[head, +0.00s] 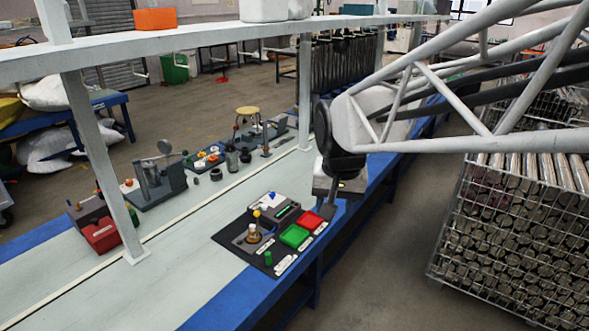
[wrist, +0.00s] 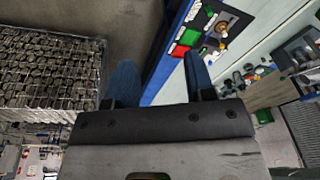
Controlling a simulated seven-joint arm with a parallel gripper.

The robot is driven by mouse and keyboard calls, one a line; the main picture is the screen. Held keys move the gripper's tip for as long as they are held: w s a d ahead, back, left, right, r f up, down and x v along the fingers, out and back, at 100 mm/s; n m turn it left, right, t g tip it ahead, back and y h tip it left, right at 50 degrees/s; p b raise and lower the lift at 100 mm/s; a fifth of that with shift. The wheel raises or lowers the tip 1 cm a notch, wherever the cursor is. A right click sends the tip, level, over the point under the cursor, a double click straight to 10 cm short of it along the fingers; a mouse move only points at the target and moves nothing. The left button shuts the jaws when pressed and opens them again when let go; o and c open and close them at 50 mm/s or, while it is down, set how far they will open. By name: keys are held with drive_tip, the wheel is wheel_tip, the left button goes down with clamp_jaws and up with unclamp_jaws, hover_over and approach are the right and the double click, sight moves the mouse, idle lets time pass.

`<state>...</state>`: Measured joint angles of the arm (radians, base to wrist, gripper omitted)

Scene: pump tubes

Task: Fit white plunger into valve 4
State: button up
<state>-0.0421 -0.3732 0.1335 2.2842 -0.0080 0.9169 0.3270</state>
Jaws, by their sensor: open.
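A dark mat (head: 228,243) on the bench holds the work pieces. A grey block (head: 288,215) on it has small white and yellow parts on top. The white part (head: 271,197) may be the white plunger; it is too small to be sure. A brass-coloured valve-like piece (head: 253,234) stands at the mat's left and shows in the wrist view (wrist: 221,27). I cannot read which valve is number 4. My gripper (wrist: 160,80) is open and empty, its blue fingers apart. In the head view it hangs near the bench's right edge, beside the mat.
A green tray (head: 294,236) and a red tray (head: 311,220) sit on the mat, with a green cylinder (head: 268,258) in front. A shelf post (head: 100,165) rises from the bench. A wire cage of metal rods (head: 510,225) stands right, across the floor.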

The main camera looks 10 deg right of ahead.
drive_tip(key=s+d+f+n, duration=0.2)
drive_tip(key=s+n, duration=0.1)
drive_tip(key=s, duration=1.2)
drive_tip(key=shift+s+f+t, duration=0.2)
drive_tip(key=shift+s+t, duration=0.1)
drive_tip(key=shift+s, duration=0.1)
drive_tip(key=shift+o, duration=0.5)
drive_tip(key=shift+d, duration=0.1)
idle(0.6)
